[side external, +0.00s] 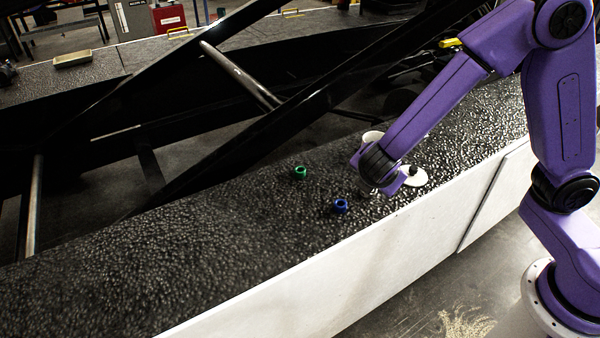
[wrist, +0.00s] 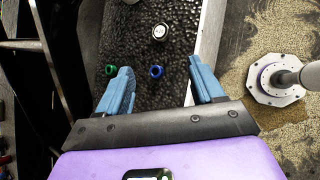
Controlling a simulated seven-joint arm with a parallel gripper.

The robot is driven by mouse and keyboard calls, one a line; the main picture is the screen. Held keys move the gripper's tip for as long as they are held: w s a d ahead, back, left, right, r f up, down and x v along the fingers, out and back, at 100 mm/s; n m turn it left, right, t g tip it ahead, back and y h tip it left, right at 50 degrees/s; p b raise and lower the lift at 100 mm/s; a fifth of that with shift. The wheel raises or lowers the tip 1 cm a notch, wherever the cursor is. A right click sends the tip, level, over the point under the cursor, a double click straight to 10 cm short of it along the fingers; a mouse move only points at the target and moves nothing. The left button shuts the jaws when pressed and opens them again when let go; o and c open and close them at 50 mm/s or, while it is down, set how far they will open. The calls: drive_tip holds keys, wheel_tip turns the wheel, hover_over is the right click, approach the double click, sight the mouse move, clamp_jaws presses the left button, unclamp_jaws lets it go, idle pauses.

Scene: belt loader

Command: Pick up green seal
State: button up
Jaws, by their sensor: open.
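The green seal (side external: 300,172) is a small ring lying on the dark pebbled surface, left of my arm's end in the side external view. In the wrist view the green seal (wrist: 110,70) lies just left of the left fingertip, outside the space between the fingers. My gripper (wrist: 165,80) is open and empty, with its two blue fingers spread apart. In the side external view its fingers are mostly hidden behind my wrist.
A blue ring (side external: 340,206) lies near the green seal, towards the white side wall (side external: 330,275). It also shows between the fingertips in the wrist view (wrist: 156,72). Black beams (side external: 290,110) rise behind.

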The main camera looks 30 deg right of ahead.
drive_tip(key=w+a+f+n+t, duration=0.3)
drive_tip(key=w+a+f+n, duration=0.15)
drive_tip(key=w, duration=0.35)
drive_tip(key=n+t, duration=0.3)
drive_tip(key=n, duration=0.3)
approach(300, 168)
drive_tip(key=shift+w+d+f+y, duration=0.4)
drive_tip(key=shift+w+d+f, duration=0.05)
drive_tip(key=shift+w+f, duration=0.1)
drive_tip(key=shift+r+x, duration=0.2)
drive_tip(key=shift+x, duration=1.2)
drive_tip(key=shift+r+x, duration=0.2)
drive_tip(key=shift+x, duration=1.2)
drive_tip(key=shift+w+d, duration=0.1)
drive_tip(key=shift+w, duration=0.05)
drive_tip(key=c, duration=1.1)
